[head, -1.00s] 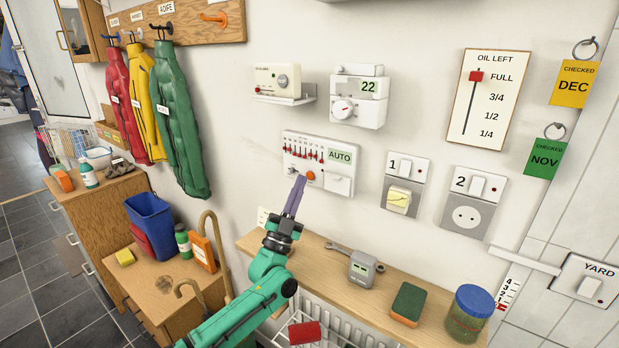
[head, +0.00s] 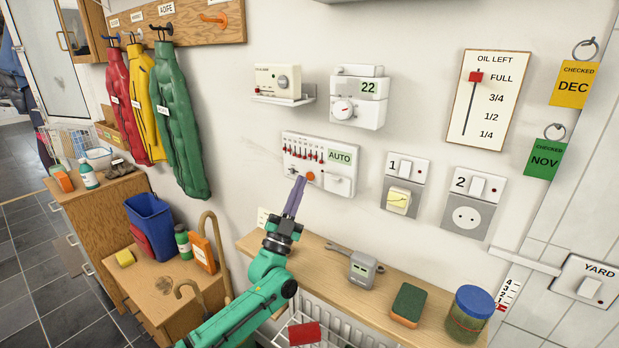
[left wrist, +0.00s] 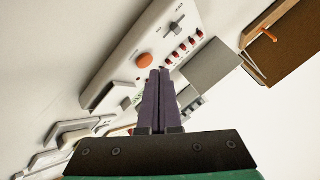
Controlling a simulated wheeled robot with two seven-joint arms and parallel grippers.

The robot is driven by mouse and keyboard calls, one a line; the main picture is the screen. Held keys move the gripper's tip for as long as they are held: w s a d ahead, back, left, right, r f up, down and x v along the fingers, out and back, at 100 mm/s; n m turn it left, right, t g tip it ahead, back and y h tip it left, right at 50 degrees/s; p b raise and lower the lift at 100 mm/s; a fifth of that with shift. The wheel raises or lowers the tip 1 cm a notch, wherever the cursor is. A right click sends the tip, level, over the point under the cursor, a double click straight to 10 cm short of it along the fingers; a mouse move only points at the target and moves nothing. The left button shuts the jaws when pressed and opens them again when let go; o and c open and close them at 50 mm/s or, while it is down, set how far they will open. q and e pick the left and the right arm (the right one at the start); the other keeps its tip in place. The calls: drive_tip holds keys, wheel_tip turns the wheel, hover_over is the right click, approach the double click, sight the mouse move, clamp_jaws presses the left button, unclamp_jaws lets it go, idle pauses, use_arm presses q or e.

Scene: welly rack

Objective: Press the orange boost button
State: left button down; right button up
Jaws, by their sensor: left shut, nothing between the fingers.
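The orange boost button (head: 310,176) is a round knob on the lower part of the white timer panel (head: 340,186), which has red sliders and a green AUTO display. The button also shows in the left wrist view (left wrist: 145,61), just above the fingertips. My left gripper (head: 299,180) is shut and empty, its purple fingers pointing up at the panel. In the head view its tips are just left of the button. In the left wrist view the tips (left wrist: 160,72) are just below and right of the button; I cannot tell whether they touch the panel. My right gripper is not in view.
A wooden shelf (head: 330,268) runs below the panel, with a grey meter (head: 362,268), a sponge (head: 408,302) and a jar (head: 468,312) on it. Switches (head: 403,168) are on the wall to the right. A thermostat (head: 357,102) is above.

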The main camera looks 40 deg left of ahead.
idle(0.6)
use_arm(q)
drive_tip(key=shift+w, duration=0.45)
drive_tip(key=shift+w+b, duration=0.3)
drive_tip(key=shift+b, duration=0.05)
idle(0.4)
drive_tip(key=shift+s+p, duration=0.6)
drive_tip(key=shift+s, duration=0.1)
